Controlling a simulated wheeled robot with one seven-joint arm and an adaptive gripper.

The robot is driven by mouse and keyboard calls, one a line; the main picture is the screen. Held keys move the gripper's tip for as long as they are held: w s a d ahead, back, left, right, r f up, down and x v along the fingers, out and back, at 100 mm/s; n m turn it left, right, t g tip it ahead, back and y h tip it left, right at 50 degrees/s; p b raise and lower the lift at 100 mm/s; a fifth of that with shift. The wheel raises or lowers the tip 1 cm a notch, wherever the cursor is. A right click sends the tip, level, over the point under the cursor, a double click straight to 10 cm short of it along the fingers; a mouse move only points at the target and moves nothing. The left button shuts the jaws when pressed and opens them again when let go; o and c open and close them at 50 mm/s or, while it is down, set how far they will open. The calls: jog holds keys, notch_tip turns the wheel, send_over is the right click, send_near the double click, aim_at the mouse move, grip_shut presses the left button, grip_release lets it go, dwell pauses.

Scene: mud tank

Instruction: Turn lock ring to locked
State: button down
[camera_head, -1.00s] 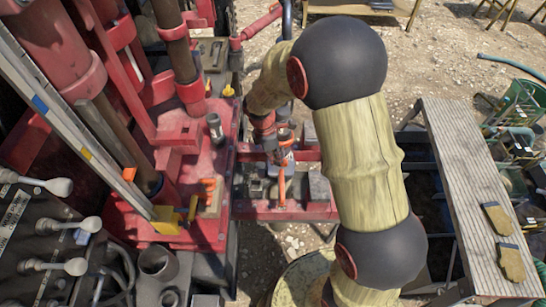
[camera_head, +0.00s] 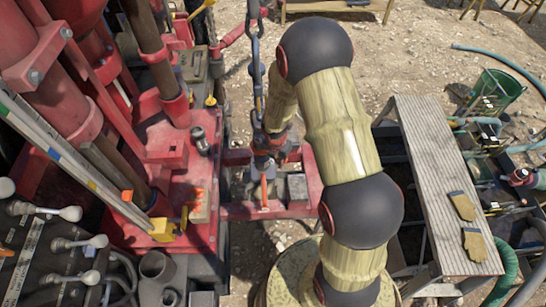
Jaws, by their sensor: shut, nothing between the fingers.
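My gripper (camera_head: 268,160) is small and dark at the end of my arm, above the red frame to the right of the red machine deck. It looks shut with nothing held, and its fingertips are hard to make out. An upright orange-red part (camera_head: 264,190) stands just below it in the picture; I cannot tell whether they touch. I cannot pick out the lock ring for certain, nor read its position; it may be hidden around the gripper.
The red machine (camera_head: 130,215) with tall pipes fills the left. Control levers (camera_head: 65,243) are at the lower left. A dark hook and chain (camera_head: 256,60) hang close to my wrist. Open gravel lies behind.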

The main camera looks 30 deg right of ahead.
jog(key=d+n+p, duration=0.1)
jog(key=p, duration=0.2)
jog(key=d+n+p, duration=0.1)
jog(key=shift+w+d+r+n+p, duration=0.3)
jog(key=shift+w+d+r+p, duration=0.05)
jog(key=shift+w+p, duration=0.05)
jog(key=shift+w+d+f+n+y+p, duration=0.15)
jog(key=shift+w+d+n+p, duration=0.5)
jog(key=shift+p, duration=0.75)
jog(key=shift+w+d+f+n+y+p, duration=0.15)
jog(key=shift+w+d+n+p, duration=0.25)
jog(key=shift+d+p, duration=0.7)
jog(key=shift+w+a+p, duration=0.1)
jog(key=shift+a+p, duration=0.1)
jog(key=shift+p, duration=0.1)
jog(key=shift+a, duration=0.1)
